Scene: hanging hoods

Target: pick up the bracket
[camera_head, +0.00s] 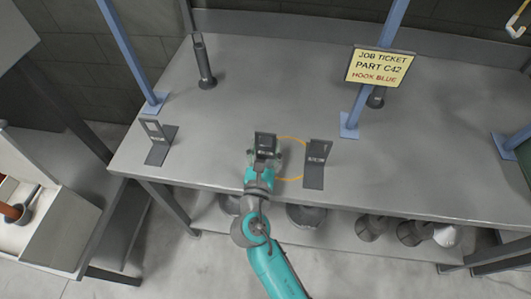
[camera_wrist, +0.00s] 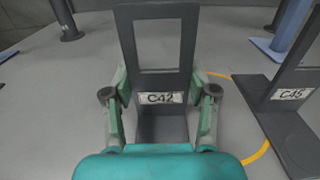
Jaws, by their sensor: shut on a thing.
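The dark grey bracket labelled C42 (camera_wrist: 160,120) stands upright in the middle of the wrist view, with a square opening in its upper plate. It also shows in the head view (camera_head: 265,142) near the front edge of the table. My gripper (camera_wrist: 160,98) has one finger on each side of this bracket and is shut on it. In the head view my gripper (camera_head: 262,158) reaches the bracket from the front. Whether the bracket's base touches the table is hard to tell. A job ticket sign (camera_head: 380,67) reads "PART C42, HOOK BLUE".
A similar bracket labelled C45 (camera_wrist: 290,95) stands close on the right, also in the head view (camera_head: 317,160). Another bracket (camera_head: 157,143) stands at the left. A yellow ring (camera_head: 291,138) is marked on the grey table (camera_head: 240,90). Blue posts (camera_head: 130,50) rise from it.

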